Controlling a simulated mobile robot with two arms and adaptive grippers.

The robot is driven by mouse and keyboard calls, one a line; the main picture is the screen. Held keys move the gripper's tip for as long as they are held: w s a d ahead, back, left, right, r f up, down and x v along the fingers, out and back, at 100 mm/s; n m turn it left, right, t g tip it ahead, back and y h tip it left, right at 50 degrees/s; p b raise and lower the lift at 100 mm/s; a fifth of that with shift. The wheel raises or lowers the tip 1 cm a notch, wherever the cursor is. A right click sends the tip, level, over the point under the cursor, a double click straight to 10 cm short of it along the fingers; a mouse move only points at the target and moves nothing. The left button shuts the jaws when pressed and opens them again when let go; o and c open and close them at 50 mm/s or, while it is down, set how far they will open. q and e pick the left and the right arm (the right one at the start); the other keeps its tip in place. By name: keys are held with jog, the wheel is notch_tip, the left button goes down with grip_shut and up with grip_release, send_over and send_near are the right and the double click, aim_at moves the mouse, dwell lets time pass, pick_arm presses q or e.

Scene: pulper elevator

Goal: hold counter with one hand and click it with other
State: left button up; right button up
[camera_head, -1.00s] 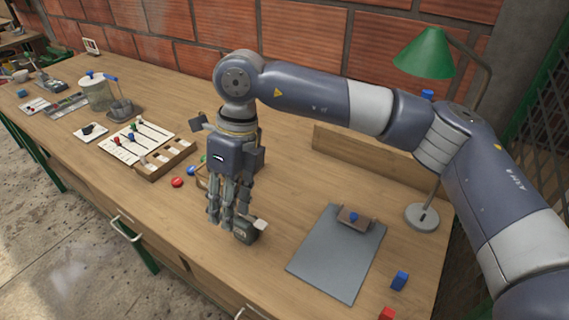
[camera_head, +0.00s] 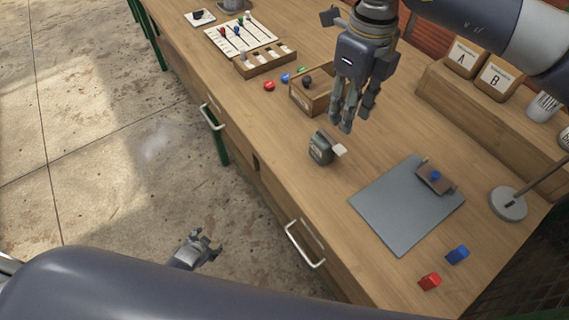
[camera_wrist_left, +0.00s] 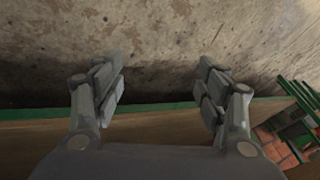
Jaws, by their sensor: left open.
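The counter (camera_head: 320,149) is a small dark grey-green box with a pale lever (camera_head: 339,150) at its right side. It sits on the wooden workbench near the front edge, with nothing touching it. My right gripper (camera_head: 350,118) hangs fingers-down just behind and right of the counter, open and empty. My left gripper (camera_head: 207,246) is low in the head view, out in front of the bench over the floor. In the left wrist view its fingers (camera_wrist_left: 161,88) are wide apart with nothing between them.
A small wooden box (camera_head: 311,97) stands behind the counter, with colored buttons beside it. A grey mat (camera_head: 397,212) lies to the right, with red (camera_head: 429,281) and blue (camera_head: 458,254) blocks. Drawer handles (camera_head: 304,246) stick out from the bench front.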

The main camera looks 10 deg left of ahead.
pick_arm(q)
jog(key=w+a+r+m+t+y, duration=0.1)
jog(key=w+a+r+m+t, duration=0.3)
jog(key=w+r, duration=0.85)
jog(key=w+a+r+m+t+y, duration=0.15)
jog(key=w+a+r, duration=0.35)
jog(key=w+r, duration=0.7)
jog(key=w+d+r+m+t+h, duration=0.1)
jog(key=w+r+m+t, duration=0.3)
jog(key=r, duration=0.7)
jog(key=w+d+r+m+t+h, duration=0.15)
jog(key=w+r+m, duration=0.3)
jog(key=r, duration=0.65)
jog(key=s+d+r+m+t+h, duration=0.2)
jog(key=d+r+m, duration=0.3)
jog(key=d+m, duration=0.15)
jog(key=s+d+r+m+t+h, duration=0.1)
jog(key=s+d+r+m+h, duration=0.25)
jog(key=d+m, duration=0.3)
jog(key=m+g+h, duration=0.7)
jog(key=m+h, duration=0.2)
jog(key=m, duration=0.3)
send_near(316, 149)
jog(key=shift+w+d+r+y, duration=0.25)
jog(key=shift+w+d+r, duration=0.1)
jog(key=shift+w, duration=0.3)
jog(key=shift+s+d+f, duration=0.1)
jog(key=shift+d, duration=0.35)
jog(key=x, duration=1)
jog(key=shift+f, duration=0.1)
